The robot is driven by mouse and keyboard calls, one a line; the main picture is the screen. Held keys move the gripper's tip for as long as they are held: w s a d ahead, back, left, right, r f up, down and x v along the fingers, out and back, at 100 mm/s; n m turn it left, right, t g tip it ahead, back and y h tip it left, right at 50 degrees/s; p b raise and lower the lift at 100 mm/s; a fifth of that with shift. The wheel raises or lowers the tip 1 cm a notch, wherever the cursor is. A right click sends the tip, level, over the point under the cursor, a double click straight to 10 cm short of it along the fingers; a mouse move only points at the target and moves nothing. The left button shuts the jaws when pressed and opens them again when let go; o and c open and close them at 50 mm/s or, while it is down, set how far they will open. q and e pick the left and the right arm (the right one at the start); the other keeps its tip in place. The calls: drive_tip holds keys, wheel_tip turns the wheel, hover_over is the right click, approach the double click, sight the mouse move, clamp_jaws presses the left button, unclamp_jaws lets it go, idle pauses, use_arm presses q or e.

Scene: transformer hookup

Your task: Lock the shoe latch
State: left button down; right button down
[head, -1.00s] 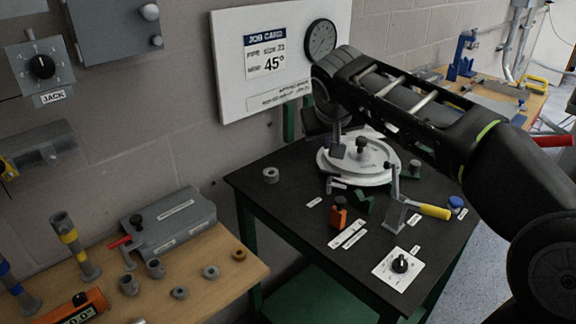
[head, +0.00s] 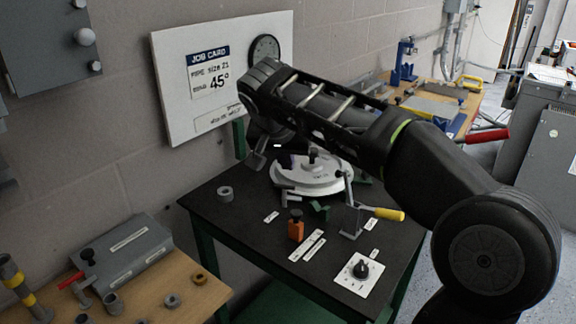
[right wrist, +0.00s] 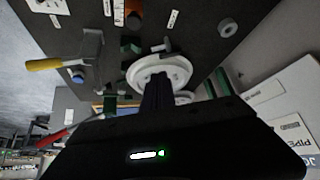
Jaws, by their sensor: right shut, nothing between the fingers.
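The bender's round white plate (head: 312,178) sits on the black table, with a black knob (head: 314,157) standing on it. A small grey piece (head: 288,196) lies at its front left rim; I cannot tell for sure which part is the shoe latch. My right gripper (head: 270,163) points down at the back left of the white plate, partly hidden by my arm. In the right wrist view its dark shut fingers (right wrist: 156,92) overlap the white plate (right wrist: 172,72); contact cannot be told. My left gripper is not in view.
A lever with a yellow handle (head: 388,214), an orange block (head: 296,228) and a dial plate (head: 358,273) stand on the front of the black table (head: 235,233). A grey ring (head: 225,194) lies at left. The job card board (head: 180,112) hangs behind.

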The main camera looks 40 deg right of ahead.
sight(294, 187)
drive_tip(key=x, duration=1.2)
drive_tip(key=shift+w+d+f, duration=0.1)
drive_tip(key=shift+d+f, duration=0.1)
drive_tip(key=shift+f, duration=0.15)
drive_tip(key=shift+d+n+t+y+p, duration=0.3)
drive_tip(key=shift+n+t+y+p, duration=0.15)
drive_tip(key=shift+n, duration=0.65)
drive_tip(key=shift+d+r, duration=0.1)
drive_tip(key=n, duration=0.1)
drive_tip(key=n+y+p, duration=0.1)
drive_tip(key=shift+w+d+r+n+t, duration=0.1)
drive_tip(key=shift+w+d+n+t, duration=0.05)
drive_tip(key=shift+d+n+t, duration=0.2)
drive_tip(key=shift+w+d+n+y+p, duration=0.1)
drive_tip(key=shift+w+n+y+p, duration=0.05)
drive_tip(key=shift+n+y+p, duration=0.35)
drive_tip(key=shift+w+d+f+b, duration=0.2)
drive_tip(key=shift+w+d+b, duration=0.1)
drive_tip(key=shift+w+d, duration=0.15)
